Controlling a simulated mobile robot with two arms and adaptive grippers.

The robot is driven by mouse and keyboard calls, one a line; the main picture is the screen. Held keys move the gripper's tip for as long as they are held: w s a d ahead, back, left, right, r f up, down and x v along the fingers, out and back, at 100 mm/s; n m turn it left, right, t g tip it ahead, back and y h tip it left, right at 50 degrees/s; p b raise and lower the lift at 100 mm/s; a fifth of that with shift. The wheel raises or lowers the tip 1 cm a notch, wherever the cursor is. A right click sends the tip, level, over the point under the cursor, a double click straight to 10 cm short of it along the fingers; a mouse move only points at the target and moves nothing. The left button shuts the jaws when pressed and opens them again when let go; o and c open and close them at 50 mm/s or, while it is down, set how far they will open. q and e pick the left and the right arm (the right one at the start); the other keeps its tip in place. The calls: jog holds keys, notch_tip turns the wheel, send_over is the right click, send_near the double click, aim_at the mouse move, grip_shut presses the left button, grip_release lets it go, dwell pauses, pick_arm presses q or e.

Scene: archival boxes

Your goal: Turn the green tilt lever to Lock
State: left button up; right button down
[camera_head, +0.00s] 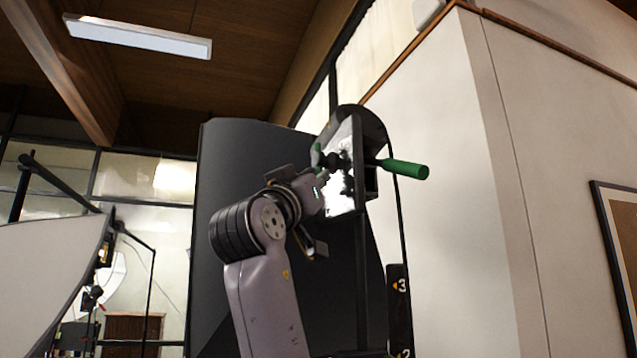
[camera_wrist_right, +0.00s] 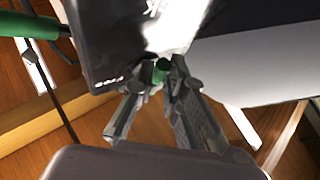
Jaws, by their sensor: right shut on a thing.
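A green lever tip (camera_wrist_right: 161,70) sits between the two fingers of my right gripper (camera_wrist_right: 158,88) in the right wrist view. The fingers are closed on it, in front of a dark panel (camera_wrist_right: 105,45) with white lettering that is partly washed out by glare. In the head view my right gripper (camera_head: 322,168) is at the left face of this glossy plate (camera_head: 346,165), and a bit of green shows by the fingers. The lever is mostly hidden there by the gripper. My left gripper is not in view.
A second green handle (camera_head: 404,168) sticks out to the right of the plate; a large dark curved panel (camera_head: 240,200) stands behind my arm. A white wall (camera_head: 450,220) is close on the right. A numbered black strip (camera_head: 399,300) hangs below.

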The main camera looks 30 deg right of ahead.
jog(key=shift+w+f+m+g+h, duration=0.1)
jog(key=shift+w+m+g+h, duration=0.2)
jog(key=shift+m+h, duration=0.3)
jog(key=shift+w+f+m+g+h, duration=0.15)
jog(key=shift+m+g+h, duration=0.2)
jog(key=shift+m, duration=0.45)
jog(key=shift+r+h, duration=0.15)
jog(key=shift+h, duration=0.1)
jog(key=c, duration=1.6)
grip_release()
jog(key=shift+c, duration=0.2)
jog(key=v, duration=1.2)
jog(key=shift+a, duration=0.1)
